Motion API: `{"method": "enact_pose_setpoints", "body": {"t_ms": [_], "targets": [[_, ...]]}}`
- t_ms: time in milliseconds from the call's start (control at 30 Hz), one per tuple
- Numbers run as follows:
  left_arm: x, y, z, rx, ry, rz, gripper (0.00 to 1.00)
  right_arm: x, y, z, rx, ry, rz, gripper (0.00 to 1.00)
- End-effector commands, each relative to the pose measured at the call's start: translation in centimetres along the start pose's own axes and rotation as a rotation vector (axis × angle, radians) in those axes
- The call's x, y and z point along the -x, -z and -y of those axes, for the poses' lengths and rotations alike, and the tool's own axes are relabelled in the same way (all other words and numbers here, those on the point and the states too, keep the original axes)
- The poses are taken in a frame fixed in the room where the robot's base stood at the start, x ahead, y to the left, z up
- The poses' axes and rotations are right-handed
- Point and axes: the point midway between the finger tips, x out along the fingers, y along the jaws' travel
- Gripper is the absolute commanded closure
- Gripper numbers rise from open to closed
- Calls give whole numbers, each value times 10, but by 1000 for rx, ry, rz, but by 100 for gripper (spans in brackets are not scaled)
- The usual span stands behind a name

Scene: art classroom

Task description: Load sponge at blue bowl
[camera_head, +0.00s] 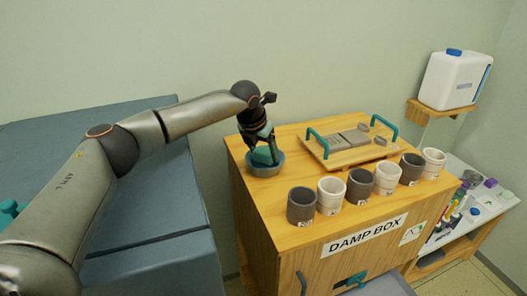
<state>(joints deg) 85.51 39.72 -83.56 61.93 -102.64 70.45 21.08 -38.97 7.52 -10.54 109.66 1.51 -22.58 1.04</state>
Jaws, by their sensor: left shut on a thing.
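My left gripper (266,146) reaches in from the left and points down over the blue bowl (265,171), which stands at the left end of the wooden cabinet top. The gripper is shut on a teal-green sponge (264,156). The sponge is at the bowl's mouth, within its rim as seen from here. I cannot tell whether it touches the bowl's bottom. The bowl's inside is mostly hidden by the sponge and fingers. My right gripper is not in view.
Several dark and white cups (331,194) line the front of the cabinet (290,240) marked DAMP BOX. A wooden tray (345,157) with teal handles lies behind them. A white canister (452,80) stands on a wall shelf. Blue-grey furniture (150,235) fills the left.

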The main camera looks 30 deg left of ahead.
Motion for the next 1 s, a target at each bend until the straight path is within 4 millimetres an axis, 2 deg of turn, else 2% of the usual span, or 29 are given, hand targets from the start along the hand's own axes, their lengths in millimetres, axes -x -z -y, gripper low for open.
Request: {"method": "enact_pose_setpoints", "body": {"t_ms": [1000], "targets": [[-10, 4, 0, 0, 1, 0, 71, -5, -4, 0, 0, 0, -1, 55]]}}
